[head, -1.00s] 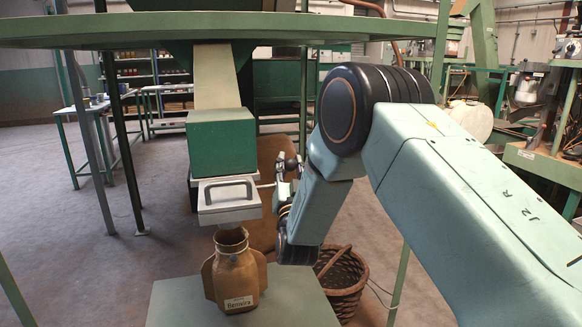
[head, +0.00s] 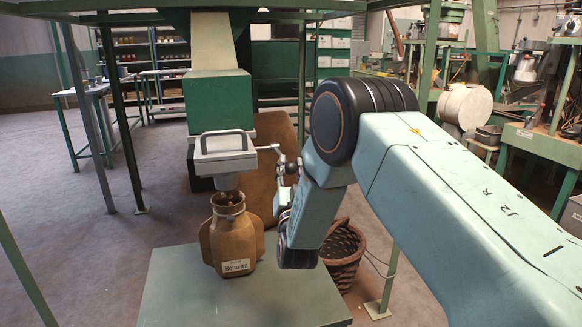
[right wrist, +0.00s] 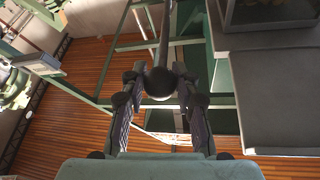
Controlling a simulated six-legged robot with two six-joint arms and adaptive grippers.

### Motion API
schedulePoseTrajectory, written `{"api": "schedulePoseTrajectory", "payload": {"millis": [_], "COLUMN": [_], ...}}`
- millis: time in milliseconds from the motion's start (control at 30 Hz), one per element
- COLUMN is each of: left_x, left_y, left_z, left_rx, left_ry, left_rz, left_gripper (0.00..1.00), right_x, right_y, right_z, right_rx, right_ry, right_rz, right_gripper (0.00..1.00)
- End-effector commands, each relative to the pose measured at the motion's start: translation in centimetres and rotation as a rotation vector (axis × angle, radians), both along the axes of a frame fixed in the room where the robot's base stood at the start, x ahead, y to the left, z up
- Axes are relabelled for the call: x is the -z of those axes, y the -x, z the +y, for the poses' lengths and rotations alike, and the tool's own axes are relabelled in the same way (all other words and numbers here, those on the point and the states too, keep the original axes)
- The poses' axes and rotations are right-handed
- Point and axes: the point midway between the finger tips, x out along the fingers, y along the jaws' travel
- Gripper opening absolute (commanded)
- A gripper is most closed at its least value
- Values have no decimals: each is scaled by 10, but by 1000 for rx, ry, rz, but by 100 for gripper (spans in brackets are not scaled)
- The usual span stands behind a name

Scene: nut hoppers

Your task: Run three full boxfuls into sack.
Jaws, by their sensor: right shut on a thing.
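A green measuring box (head: 218,101) hangs under a pale chute (head: 213,42). Below it is a light grey gate housing (head: 222,156) with a dark handle and a short spout (head: 224,182). A brown sack (head: 232,240) with a white label stands upright and open under the spout, and a few small round nuts show at its mouth. My right gripper (head: 287,180) is at the housing's right side, shut on the dark ball knob of the lever (head: 268,148). In the right wrist view the knob (right wrist: 160,83) sits between the two fingers. My left gripper is out of view.
The sack stands on a green table (head: 235,296). A wicker basket (head: 343,253) is behind its right edge. A brown rounded thing (head: 273,150) is behind the lever. Green posts (head: 119,120) frame the place.

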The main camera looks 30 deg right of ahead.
Motion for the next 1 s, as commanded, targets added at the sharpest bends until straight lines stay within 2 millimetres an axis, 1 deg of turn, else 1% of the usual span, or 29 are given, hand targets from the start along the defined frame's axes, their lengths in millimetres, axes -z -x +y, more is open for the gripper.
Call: {"api": "schedulePoseTrajectory", "payload": {"millis": [33, 167, 433, 867, 900, 1000], "left_x": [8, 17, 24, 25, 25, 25], "left_y": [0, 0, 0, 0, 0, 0], "left_z": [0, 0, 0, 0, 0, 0], "left_rx": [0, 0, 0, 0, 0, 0], "left_ry": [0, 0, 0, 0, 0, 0], "left_rz": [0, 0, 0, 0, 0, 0], "left_gripper": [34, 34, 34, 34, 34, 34], "right_x": [15, 21, 27, 29, 29, 27], "right_y": [0, -2, -4, -3, -2, -2], "right_z": [1, 1, 1, 1, 1, 1], "right_rx": [-4, -4, -4, -5, -5, -5], "right_ry": [5, 18, 30, 30, 30, 30], "right_rz": [-10, -60, -111, -113, -113, -116], "right_gripper": [0, 0, 0, 0, 31, 40]}}
